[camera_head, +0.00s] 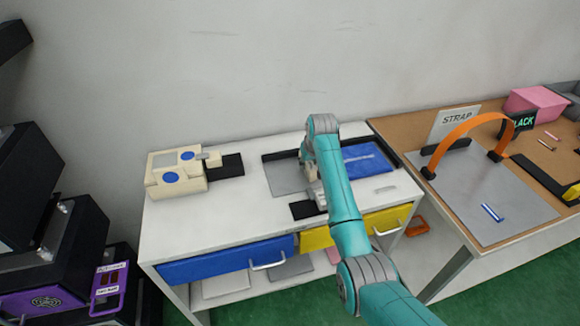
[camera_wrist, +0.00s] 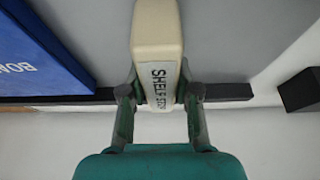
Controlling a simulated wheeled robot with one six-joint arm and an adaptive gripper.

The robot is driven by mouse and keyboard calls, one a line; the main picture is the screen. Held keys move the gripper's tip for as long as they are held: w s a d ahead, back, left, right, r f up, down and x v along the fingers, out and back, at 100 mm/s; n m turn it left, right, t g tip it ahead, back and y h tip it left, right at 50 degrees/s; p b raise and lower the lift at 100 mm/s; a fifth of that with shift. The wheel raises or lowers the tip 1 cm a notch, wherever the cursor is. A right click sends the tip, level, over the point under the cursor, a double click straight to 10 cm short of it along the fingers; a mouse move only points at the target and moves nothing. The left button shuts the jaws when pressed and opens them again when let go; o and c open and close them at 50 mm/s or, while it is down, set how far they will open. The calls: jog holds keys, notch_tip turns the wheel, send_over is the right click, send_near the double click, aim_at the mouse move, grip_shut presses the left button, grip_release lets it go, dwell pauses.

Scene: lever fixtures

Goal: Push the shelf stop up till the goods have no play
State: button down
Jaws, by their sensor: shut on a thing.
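The shelf stop (camera_wrist: 158,35) is a cream block with a "SHELF STOP" label, in the upper middle of the wrist view. My gripper (camera_wrist: 160,95) is shut on it, one finger on each side. The goods, a blue box with partly cut-off lettering (camera_wrist: 40,50), lie to the left in the wrist view, with a strip of grey between box and stop. In the head view the blue box (camera_head: 368,160) is right of my gripper (camera_head: 312,183). There my arm hides most of the stop.
A grey plate (camera_head: 286,178) with dark rails lies under the stop on the white table (camera_head: 220,225). A cream device with blue discs (camera_head: 176,173) stands at left. A black block (camera_head: 303,210) lies near the front. An orange strap arch (camera_head: 470,130) stands on the right-hand table.

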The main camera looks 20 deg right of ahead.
jog(key=d, duration=0.5)
jog(key=shift+d, duration=0.25)
jog(key=c, duration=0.8)
grip_release()
jog(key=shift+c, duration=0.2)
jog(key=v, duration=1.2)
